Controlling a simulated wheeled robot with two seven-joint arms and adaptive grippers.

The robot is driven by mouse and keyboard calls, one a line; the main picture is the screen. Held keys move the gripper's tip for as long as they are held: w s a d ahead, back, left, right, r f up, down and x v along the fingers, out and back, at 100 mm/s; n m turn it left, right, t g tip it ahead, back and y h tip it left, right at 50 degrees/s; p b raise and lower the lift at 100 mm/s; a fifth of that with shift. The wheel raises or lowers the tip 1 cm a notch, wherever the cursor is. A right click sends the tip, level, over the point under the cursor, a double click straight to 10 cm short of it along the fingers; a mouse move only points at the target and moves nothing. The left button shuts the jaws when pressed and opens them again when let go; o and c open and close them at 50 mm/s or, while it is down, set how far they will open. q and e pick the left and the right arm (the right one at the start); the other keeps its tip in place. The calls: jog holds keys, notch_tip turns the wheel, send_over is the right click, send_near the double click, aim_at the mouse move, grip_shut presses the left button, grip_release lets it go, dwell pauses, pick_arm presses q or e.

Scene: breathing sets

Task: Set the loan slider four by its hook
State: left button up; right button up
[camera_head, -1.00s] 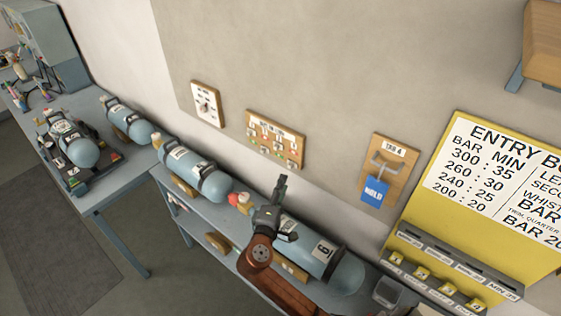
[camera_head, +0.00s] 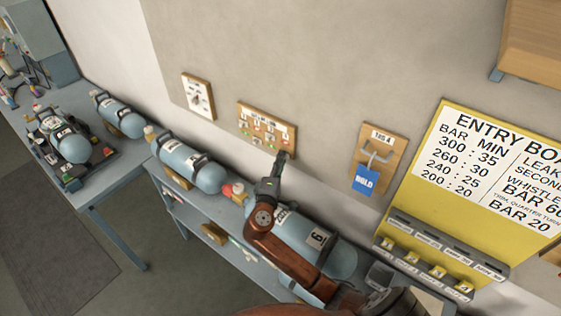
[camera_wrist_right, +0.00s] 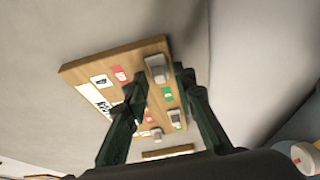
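The wooden slider board (camera_head: 267,125) hangs on the wall, with several small knobs and red and green marks. In the right wrist view the board (camera_wrist_right: 110,62) is close and tilted. A grey slider knob (camera_wrist_right: 157,68) shows near the fingertips, between a red mark and a green mark. I cannot read which number it bears. My right gripper (camera_head: 284,156) is just below the board's right end. Its two fingers (camera_wrist_right: 165,88) are apart, with no object held. The hook board (camera_head: 379,157) to the right has a metal hook with a blue HOLD tag (camera_head: 365,181) hanging on it. My left gripper is not in view.
Blue cylinders (camera_head: 190,165) lie on the shelf unit below the board, one of them under my right arm. The yellow entry board (camera_head: 465,205) stands at the right, with a grey slotted rack below. A dial board (camera_head: 198,96) hangs to the left.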

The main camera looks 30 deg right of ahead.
grip_shut()
dwell(0.3)
notch_tip(320, 180, up, 6)
jog(key=p, duration=0.4)
jog(key=shift+f, duration=0.1)
jog(key=shift+o, duration=0.3)
grip_release()
jog(key=shift+o, duration=0.8)
